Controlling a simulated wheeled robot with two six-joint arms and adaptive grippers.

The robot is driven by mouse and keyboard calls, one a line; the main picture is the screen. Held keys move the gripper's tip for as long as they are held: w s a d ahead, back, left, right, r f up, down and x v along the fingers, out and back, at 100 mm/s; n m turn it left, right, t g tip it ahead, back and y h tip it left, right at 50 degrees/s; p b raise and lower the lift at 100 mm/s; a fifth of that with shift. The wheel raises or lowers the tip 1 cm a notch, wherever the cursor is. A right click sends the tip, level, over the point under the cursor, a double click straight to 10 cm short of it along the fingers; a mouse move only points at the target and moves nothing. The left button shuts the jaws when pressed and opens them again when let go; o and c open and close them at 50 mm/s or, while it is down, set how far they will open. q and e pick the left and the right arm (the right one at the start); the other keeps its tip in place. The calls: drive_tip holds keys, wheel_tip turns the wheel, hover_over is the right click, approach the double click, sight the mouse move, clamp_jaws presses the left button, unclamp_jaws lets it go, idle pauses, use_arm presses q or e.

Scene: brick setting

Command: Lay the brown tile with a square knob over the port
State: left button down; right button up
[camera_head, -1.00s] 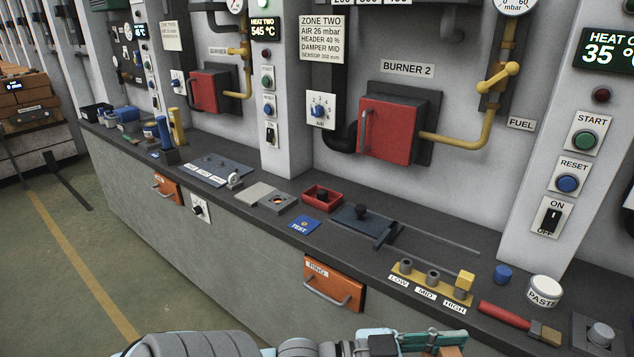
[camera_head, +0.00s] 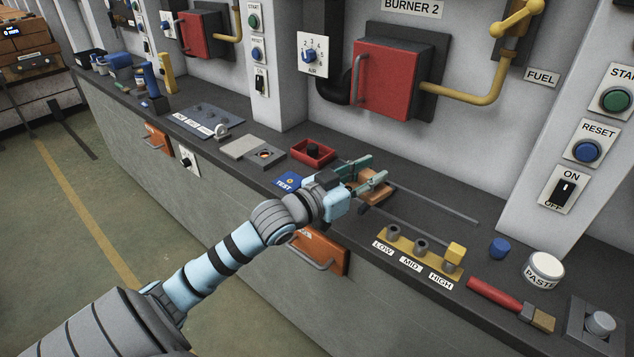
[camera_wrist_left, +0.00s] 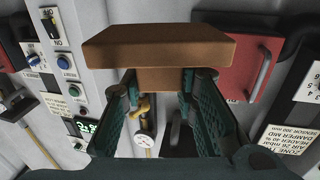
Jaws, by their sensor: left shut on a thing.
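My left gripper (camera_head: 376,169) is shut on the square knob of the brown tile (camera_head: 374,189), above the bench right of the blue TEST pad. In the left wrist view the brown tile (camera_wrist_left: 160,46) lies across the fingertips, with its knob (camera_wrist_left: 164,79) between the two green fingers. The port (camera_head: 265,154), a grey square plate with a round, orange-glowing hole, sits uncovered on the bench, to the left of the gripper. A pale grey slab (camera_head: 245,145) lies beside it. My right gripper is not in view.
The blue TEST pad (camera_head: 288,182) is near the front edge. A yellow LOW-MID-HIGH rack (camera_head: 418,248) and paste jar (camera_head: 543,268) stand to the right. My arm hides part of the bench.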

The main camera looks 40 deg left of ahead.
use_arm(q)
drive_tip(key=w+a+r+n+y, duration=0.35)
drive_tip(key=w+a+r, duration=0.25)
drive_tip(key=a, duration=0.3)
drive_tip(key=shift+m, duration=0.45)
drive_tip(key=f+b, duration=0.3)
drive_tip(key=f, duration=0.6)
drive_tip(key=f+b, duration=0.3)
drive_tip(key=f, duration=0.7)
drive_tip(key=shift+w+d+f+b, duration=0.1)
drive_tip(key=shift+d+f+b, duration=0.1)
drive_tip(key=shift+b, duration=0.2)
drive_tip(key=shift+f, duration=0.1)
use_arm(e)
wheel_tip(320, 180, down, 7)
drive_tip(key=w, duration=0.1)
use_arm(q)
drive_tip(key=c, duration=1.3)
unclamp_jaws()
